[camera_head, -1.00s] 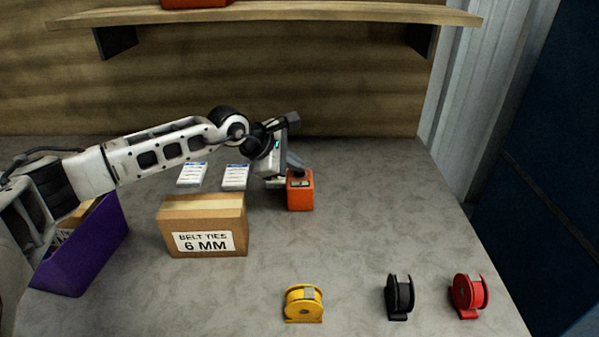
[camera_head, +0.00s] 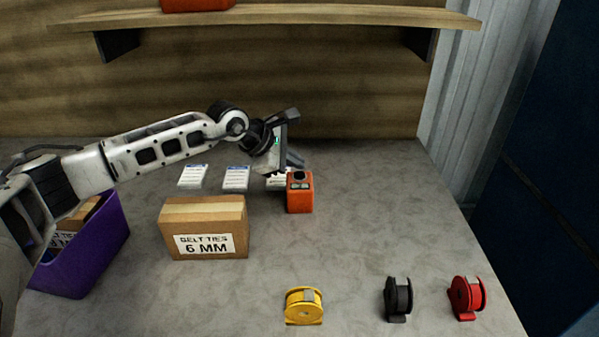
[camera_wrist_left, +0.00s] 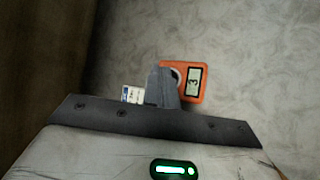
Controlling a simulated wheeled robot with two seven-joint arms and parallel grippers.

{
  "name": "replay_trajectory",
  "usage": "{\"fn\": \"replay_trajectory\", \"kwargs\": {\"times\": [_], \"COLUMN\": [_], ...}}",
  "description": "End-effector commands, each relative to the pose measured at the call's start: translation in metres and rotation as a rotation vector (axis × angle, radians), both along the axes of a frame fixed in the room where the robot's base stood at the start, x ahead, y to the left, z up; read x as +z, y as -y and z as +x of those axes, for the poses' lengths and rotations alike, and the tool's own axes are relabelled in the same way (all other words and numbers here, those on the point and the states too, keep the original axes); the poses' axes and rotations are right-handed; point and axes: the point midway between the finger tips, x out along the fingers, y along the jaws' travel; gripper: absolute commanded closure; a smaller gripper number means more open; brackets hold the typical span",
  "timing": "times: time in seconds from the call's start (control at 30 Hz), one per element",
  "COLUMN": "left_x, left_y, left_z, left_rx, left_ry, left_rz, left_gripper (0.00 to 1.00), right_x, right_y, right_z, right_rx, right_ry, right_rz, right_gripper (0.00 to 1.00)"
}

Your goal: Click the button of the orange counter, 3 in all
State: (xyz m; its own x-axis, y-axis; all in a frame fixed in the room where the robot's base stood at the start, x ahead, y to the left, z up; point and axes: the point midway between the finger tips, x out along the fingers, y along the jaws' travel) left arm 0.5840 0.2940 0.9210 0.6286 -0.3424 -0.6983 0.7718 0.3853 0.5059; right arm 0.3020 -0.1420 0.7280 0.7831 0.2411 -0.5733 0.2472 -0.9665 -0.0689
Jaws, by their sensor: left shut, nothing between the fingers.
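The orange counter (camera_head: 300,201) stands upright on the grey table, right of the middle of the head view. In the left wrist view the counter (camera_wrist_left: 205,82) has a display that appears to read 3, turned sideways. My left gripper (camera_head: 296,163) is shut and empty, just behind and above the counter, and looks clear of the button. In the left wrist view its closed fingertips (camera_wrist_left: 163,85) hide part of the round button. My right gripper is not in view.
A cardboard box (camera_head: 205,212) labelled belt ties and a purple bin (camera_head: 90,255) stand to the left. White cards (camera_head: 236,178) lie behind. Yellow (camera_head: 304,306), black (camera_head: 398,298) and red (camera_head: 467,297) reels stand in front. A wooden shelf (camera_head: 270,16) hangs above the back.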

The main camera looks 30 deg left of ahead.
Motion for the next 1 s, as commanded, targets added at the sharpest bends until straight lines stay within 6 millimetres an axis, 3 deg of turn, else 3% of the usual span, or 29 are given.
{"fn": "replay_trajectory", "kwargs": {"times": [0.27,0.7,1.0], "left_x": [0.007,0.049,0.050], "left_y": [0.000,0.000,0.000], "left_z": [0.000,0.000,0.000], "left_rx": [0.001,0.000,0.001], "left_ry": [0.002,0.002,0.002], "left_rz": [-0.001,-0.001,-0.001], "left_gripper": [1.00,1.00,1.00], "right_x": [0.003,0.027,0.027], "right_y": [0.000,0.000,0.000], "right_z": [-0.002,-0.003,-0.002], "right_rx": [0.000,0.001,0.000], "right_ry": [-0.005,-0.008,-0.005], "right_rz": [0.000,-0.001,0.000], "right_gripper": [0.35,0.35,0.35]}}
